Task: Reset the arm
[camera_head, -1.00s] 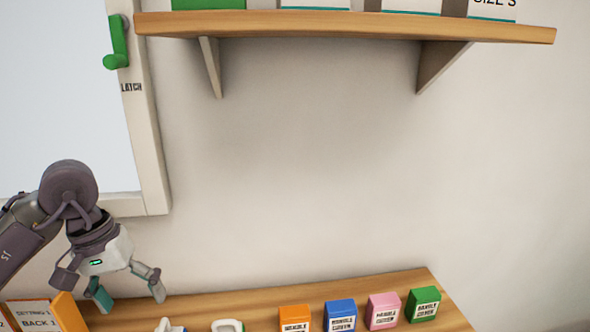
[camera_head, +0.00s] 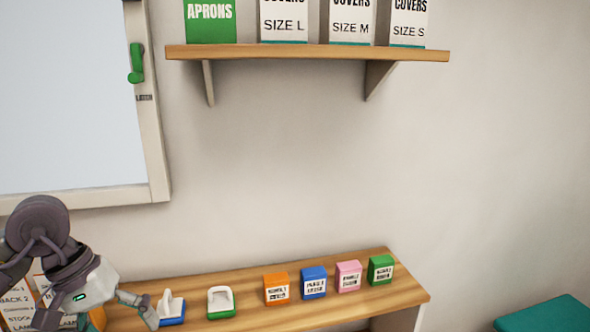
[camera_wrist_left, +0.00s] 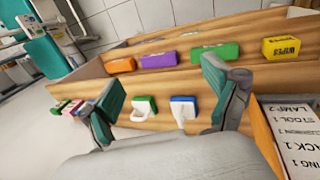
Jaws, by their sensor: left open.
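My left gripper (camera_head: 122,316) is at the lower left of the head view, above the left end of a wooden counter (camera_head: 340,266). In the left wrist view its two teal-padded fingers (camera_wrist_left: 165,105) are spread apart with nothing between the pads. A blue-based white-handled item (camera_head: 171,308) stands just right of the fingers in the head view. A green-based one (camera_head: 221,302) stands further right. I cannot tell whether a finger touches the blue-based item. My right gripper is not in view.
Orange (camera_head: 276,289), blue (camera_head: 314,282), pink (camera_head: 348,275) and green (camera_head: 381,269) boxes stand along the counter. A wall shelf (camera_head: 310,52) holds an aprons box and covers boxes. A window with a green latch (camera_head: 136,62) is at left. A teal surface (camera_head: 546,316) is at lower right.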

